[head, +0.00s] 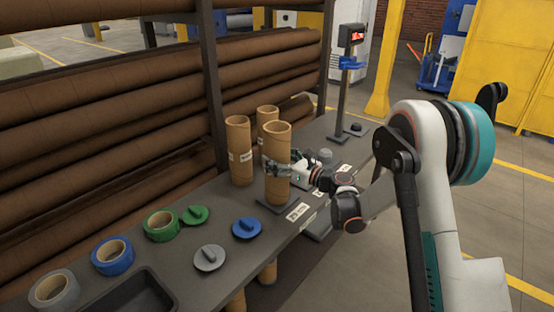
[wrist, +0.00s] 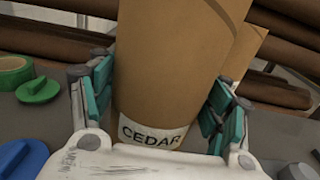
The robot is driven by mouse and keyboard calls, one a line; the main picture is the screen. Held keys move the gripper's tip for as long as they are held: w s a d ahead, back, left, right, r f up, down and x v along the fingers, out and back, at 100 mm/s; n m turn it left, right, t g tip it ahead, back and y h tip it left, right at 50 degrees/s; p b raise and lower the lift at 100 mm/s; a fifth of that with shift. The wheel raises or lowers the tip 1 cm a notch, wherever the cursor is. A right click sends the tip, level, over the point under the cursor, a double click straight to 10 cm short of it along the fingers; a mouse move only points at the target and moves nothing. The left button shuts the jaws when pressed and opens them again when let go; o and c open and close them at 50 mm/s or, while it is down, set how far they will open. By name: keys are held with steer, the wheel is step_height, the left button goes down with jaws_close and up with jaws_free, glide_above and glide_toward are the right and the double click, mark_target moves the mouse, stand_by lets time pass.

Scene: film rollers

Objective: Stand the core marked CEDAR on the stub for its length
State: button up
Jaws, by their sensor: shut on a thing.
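The core marked CEDAR (wrist: 165,70) is a tan cardboard tube that fills the middle of the wrist view, with its white label low on it. In the head view the front tube (head: 278,145) is this core, upright, with my gripper (head: 280,168) around it from the right. My gripper's teal finger pads (wrist: 160,98) are shut on its two sides. Its lower end is at a dark square plate (head: 276,203) near the bench's front edge. I cannot tell whether it rests there or is around a stub, since the stub is hidden.
Two other tan tubes (head: 239,150) (head: 267,118) stand upright behind. White labels (head: 298,212) run along the bench edge. Tape rolls (head: 112,256), coloured discs (head: 246,228) and a black tray (head: 135,295) lie left. A post with a red display (head: 351,35) stands right. Brown rolls (head: 100,130) fill the rack behind.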

steer(key=shift+f, duration=0.2)
steer(key=o, duration=1.5)
steer(key=shift+r, duration=0.1)
steer(key=shift+c, duration=0.2)
steer(key=shift+r, duration=0.2)
steer(key=p+v, duration=0.2)
steer(key=v, duration=1)
steer(key=shift+p, duration=0.4)
